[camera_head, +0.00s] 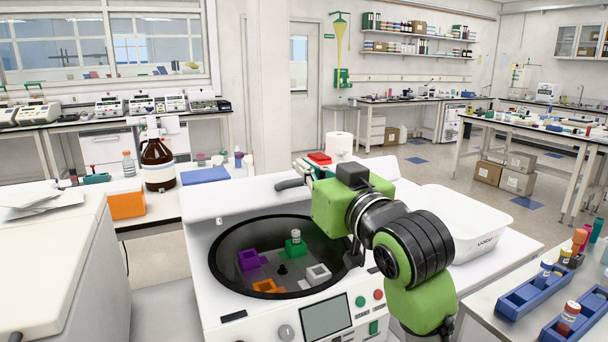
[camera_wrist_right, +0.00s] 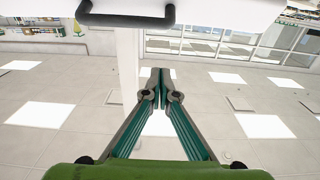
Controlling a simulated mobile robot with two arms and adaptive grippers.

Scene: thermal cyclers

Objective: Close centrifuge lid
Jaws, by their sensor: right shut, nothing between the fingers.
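The white centrifuge (camera_head: 232,305) stands in front of me. Its round bowl is uncovered, with purple, green, orange and pale buckets inside and a small capped vial (camera_head: 295,236) in the green one. The lid is raised: its white panel (camera_head: 235,195) stands behind the bowl, with a dark handle (camera_head: 290,183) at its upper edge. The right wrist view shows the black handle (camera_wrist_right: 125,18) at the top, apart from the fingers. My right gripper (camera_wrist_right: 161,75) is shut and empty, beside the handle; its hand hides the fingers in the head view. My left gripper is out of view.
A white tub (camera_head: 462,222) stands right of my right arm. Blue racks with tubes (camera_head: 530,290) lie at the lower right. A brown bottle (camera_head: 158,165) and an orange box (camera_head: 126,205) stand behind at left. A white machine (camera_head: 50,260) fills the left edge.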

